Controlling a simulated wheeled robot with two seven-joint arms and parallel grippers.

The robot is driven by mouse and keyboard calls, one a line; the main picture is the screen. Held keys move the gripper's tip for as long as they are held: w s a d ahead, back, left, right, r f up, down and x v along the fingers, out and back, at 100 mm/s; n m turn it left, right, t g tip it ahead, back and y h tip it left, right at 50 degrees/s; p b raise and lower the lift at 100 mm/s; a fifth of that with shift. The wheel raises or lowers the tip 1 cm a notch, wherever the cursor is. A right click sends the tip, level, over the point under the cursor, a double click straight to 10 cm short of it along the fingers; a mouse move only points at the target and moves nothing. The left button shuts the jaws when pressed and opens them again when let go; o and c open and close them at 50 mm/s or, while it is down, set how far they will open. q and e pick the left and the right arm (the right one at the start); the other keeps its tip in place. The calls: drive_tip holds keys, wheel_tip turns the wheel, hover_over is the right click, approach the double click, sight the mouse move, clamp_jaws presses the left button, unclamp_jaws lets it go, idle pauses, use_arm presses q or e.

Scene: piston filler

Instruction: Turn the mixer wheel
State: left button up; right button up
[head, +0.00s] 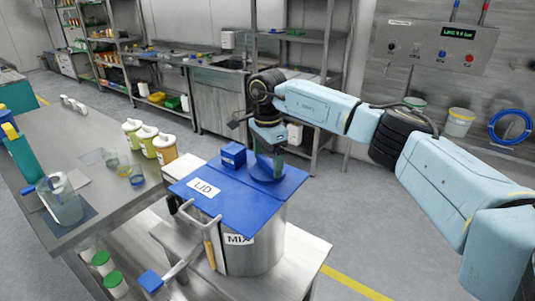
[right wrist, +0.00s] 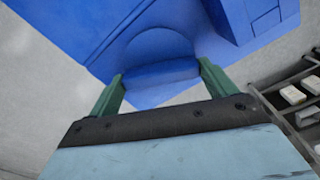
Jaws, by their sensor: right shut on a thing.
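The mixer is a steel drum (head: 265,250) labelled MIX, with a flat blue lid (head: 225,198) labelled LID on top. My right gripper (head: 268,160) reaches down over the lid's back right part. It is shut on a blue upright grip (right wrist: 160,72), which stands on a round blue base on the lid; its green fingers are on both sides. A grey crank-like bar with a blue end block (head: 150,281) sticks out at the drum's front left. I cannot tell whether this is the mixer wheel. My left gripper is not in view.
A blue box (head: 233,155) stands on the lid beside my right gripper. A steel table (head: 110,205) at the left bears several bottles and clear cups. The drum stands on a low steel bench (head: 312,250). The floor at the right is partly clear.

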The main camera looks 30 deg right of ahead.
sight(268, 160)
drive_tip(key=m+p, duration=0.1)
drive_tip(key=m, duration=0.3)
drive_tip(key=shift+r+m+p, duration=0.1)
drive_tip(key=shift+m+p, duration=0.2)
drive_tip(key=shift+p, duration=0.05)
drive_tip(key=m+p, duration=0.1)
drive_tip(key=m, duration=0.4)
drive_tip(key=shift+p, duration=0.4)
drive_tip(key=m+p, duration=0.1)
drive_tip(key=m, duration=0.4)
drive_tip(key=shift+m+p, duration=0.35)
drive_tip(key=shift+m, duration=0.05)
drive_tip(key=m+p, duration=0.1)
drive_tip(key=m, duration=0.3)
drive_tip(key=shift+m, duration=0.3)
drive_tip(key=o, duration=0.9)
drive_tip(key=shift+c, duration=0.2)
wheel_tip(268, 160, up, 13)
drive_tip(key=b, duration=0.1)
drive_tip(key=shift+r, duration=0.15)
